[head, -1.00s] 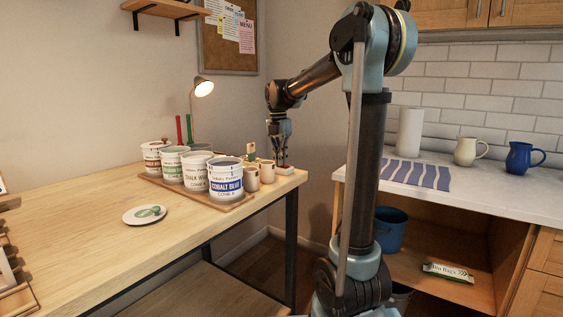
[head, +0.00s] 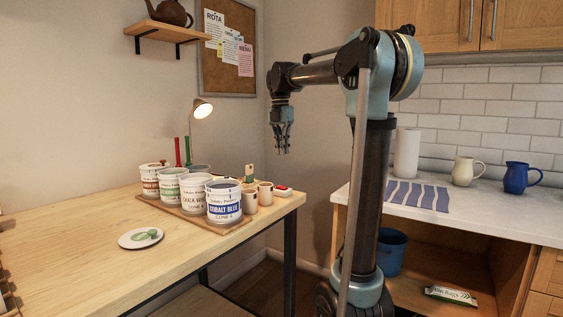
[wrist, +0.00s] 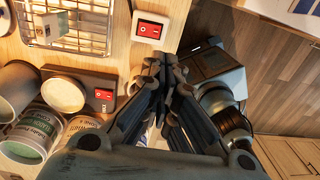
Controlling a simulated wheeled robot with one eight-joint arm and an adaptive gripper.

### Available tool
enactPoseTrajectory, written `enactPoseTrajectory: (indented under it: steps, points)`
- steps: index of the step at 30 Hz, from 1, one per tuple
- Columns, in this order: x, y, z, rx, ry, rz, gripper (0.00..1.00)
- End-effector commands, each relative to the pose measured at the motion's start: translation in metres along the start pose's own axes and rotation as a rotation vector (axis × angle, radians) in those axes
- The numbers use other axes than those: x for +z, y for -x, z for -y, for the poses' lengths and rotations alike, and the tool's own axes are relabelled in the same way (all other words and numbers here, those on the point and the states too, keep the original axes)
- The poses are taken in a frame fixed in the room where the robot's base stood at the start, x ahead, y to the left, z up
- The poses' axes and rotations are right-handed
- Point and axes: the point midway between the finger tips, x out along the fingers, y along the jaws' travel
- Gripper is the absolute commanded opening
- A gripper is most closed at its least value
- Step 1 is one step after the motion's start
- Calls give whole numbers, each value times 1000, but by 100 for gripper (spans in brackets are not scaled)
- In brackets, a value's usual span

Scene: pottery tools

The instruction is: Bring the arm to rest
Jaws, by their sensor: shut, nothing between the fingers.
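My gripper (head: 283,143) hangs in the air above the right end of the wooden table (head: 95,235), pointing down. It is shut and holds nothing. In the wrist view its dark fingers (wrist: 165,95) come together. A red switch on a white base (head: 284,191) lies on the table near its right edge, below my gripper and apart from it. The switch also shows in the wrist view (wrist: 150,28). My arm (head: 370,190) is raised, with its forearm reaching left.
Several glaze tubs, among them a cobalt blue one (head: 224,203), stand on a wooden board beside small cups (head: 265,193). A white plate (head: 140,238) lies at the front left. A lamp (head: 201,110) stands behind. A counter (head: 500,217) with jugs is at the right.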

Motion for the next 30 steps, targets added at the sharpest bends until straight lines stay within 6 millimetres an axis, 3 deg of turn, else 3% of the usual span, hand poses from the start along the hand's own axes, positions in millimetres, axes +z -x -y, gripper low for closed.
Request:
enactPoseTrajectory:
  steps: [6, 17, 23, 30]
  points:
    - [0, 9, 2, 0, 0, 0, 0]
    - [-1, 8, 5, 2, -16, 1, 0]
    - [-14, -13, 37, 22, -232, 9, 0]
    - [-42, -62, 95, 67, -671, 13, 0]
